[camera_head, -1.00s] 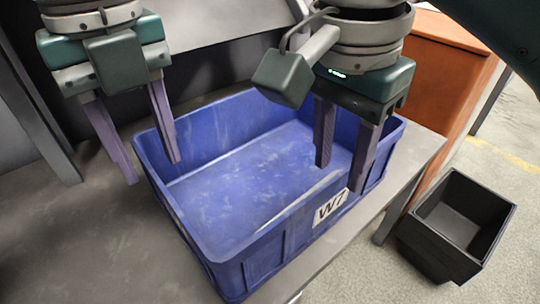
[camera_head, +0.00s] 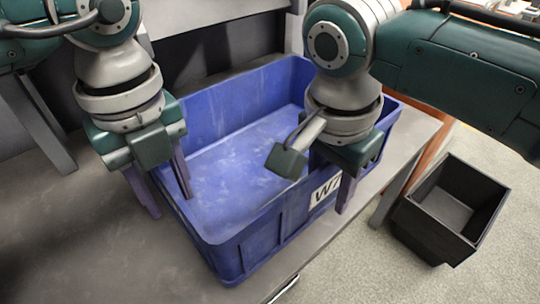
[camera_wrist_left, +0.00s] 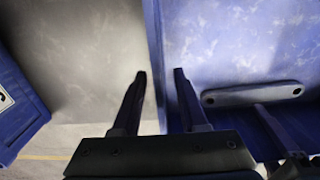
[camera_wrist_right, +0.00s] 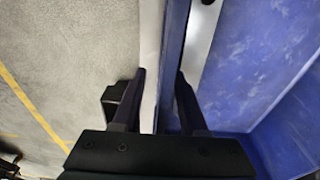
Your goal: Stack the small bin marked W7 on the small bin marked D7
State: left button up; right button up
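The blue bin marked W7 (camera_head: 240,232) stands on the grey table, and it looks empty. Its label (camera_head: 325,190) is partly covered by my right gripper. My left gripper (camera_head: 171,205) is open, with its fingers on either side of the bin's left wall; the wall shows between them in the left wrist view (camera_wrist_left: 155,60). My right gripper (camera_head: 328,195) is open at the right part of the bin, with the wall between its fingers in the right wrist view (camera_wrist_right: 174,60). Contact cannot be told. Another blue bin (camera_wrist_left: 18,105) is cut off at the left wrist view's edge; its marking is unreadable.
The grey table (camera_head: 75,235) is clear to the left of the bin. A black open container (camera_head: 445,215) stands on the floor at the right. An orange-brown panel (camera_head: 428,160) is behind the table's right end. A dark wall is behind the table.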

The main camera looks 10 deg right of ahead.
pick_arm(q)
grip_shut()
pick_arm(e)
grip_shut()
pick_arm(q)
jog(key=shift+r, duration=0.1)
dwell(0.8)
